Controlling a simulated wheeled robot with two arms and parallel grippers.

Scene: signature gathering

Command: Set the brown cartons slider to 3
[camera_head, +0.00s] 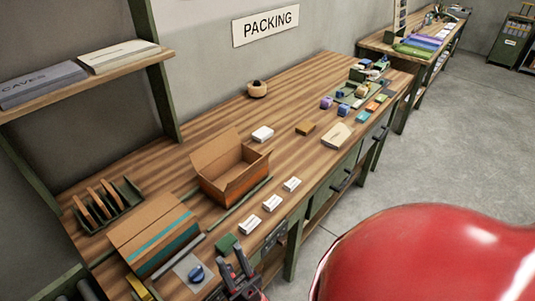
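I cannot pick out the brown cartons slider or any number scale for sure. An open brown carton (238,181) stands on the bench, and a closed brown carton with a teal stripe (150,233) stands nearer. My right gripper (234,266) is at the bottom, by the bench's near front edge, left of and below the panel. Its dark fingers look apart, with nothing seen between them. My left gripper is not in view.
The wooden bench (297,100) also holds a rack of brown sheets (104,203), a blue knob on a grey plate (197,274), a green block (226,244) and several white labelled boxes (272,203). Small coloured items crowd its far end. Grey floor (440,150) is open at right.

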